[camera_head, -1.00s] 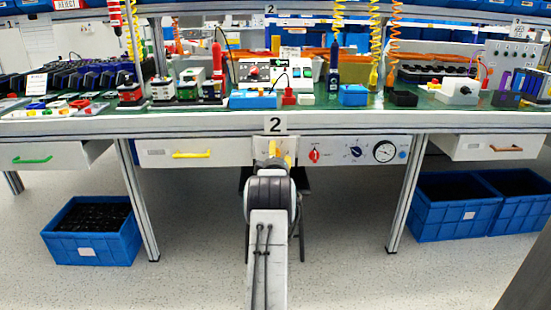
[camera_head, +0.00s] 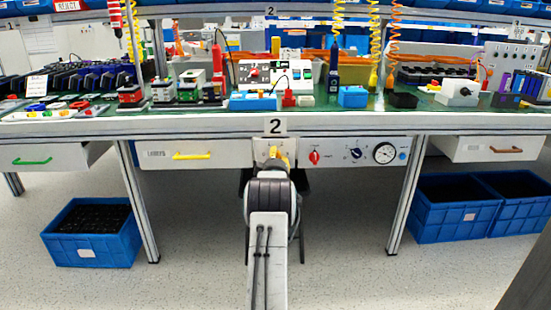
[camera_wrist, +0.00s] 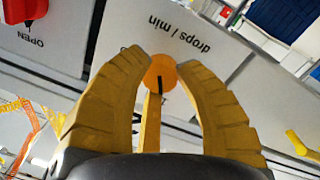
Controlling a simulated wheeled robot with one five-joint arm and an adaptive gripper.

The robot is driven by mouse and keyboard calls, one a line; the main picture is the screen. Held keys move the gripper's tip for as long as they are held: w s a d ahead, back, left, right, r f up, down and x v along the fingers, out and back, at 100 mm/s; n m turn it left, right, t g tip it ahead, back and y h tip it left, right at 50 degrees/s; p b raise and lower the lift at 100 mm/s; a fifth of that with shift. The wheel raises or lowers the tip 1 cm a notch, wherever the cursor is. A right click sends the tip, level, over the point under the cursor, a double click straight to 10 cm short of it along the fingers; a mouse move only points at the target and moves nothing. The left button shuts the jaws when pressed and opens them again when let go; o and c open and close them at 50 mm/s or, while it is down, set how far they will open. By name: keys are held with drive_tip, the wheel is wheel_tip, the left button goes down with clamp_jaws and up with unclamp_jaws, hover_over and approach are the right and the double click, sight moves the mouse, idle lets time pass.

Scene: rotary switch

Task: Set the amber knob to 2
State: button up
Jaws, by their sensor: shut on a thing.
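The amber knob (camera_wrist: 160,73) shows in the wrist view as a round orange disc with a black pointer line. It sits on a grey panel (camera_wrist: 225,80) beside the printed words "drops / min". My gripper (camera_wrist: 162,62) has its yellow fingers on either side of the knob, shut on it. The fingers cover part of the dial, and I cannot read the number at the pointer. In the head view my gripper (camera_head: 278,153) is at the panel under the bench's "2" sign, and the knob is hidden there.
A red knob (camera_head: 314,157), a blue knob (camera_head: 356,153) and a round gauge (camera_head: 385,152) are on the panel to the right. The bench edge (camera_head: 200,127) runs above. Drawers with a yellow handle (camera_head: 192,156) and a green handle (camera_head: 33,161) are to the left.

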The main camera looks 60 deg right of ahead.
clamp_jaws()
drive_tip(key=shift+m, duration=0.4)
drive_tip(key=shift+r+m, duration=0.1)
drive_tip(key=shift+m, duration=3.1)
drive_tip(key=shift+w, duration=0.1)
drive_tip(key=o, duration=1)
unclamp_jaws()
drive_tip(key=shift+o, duration=0.2)
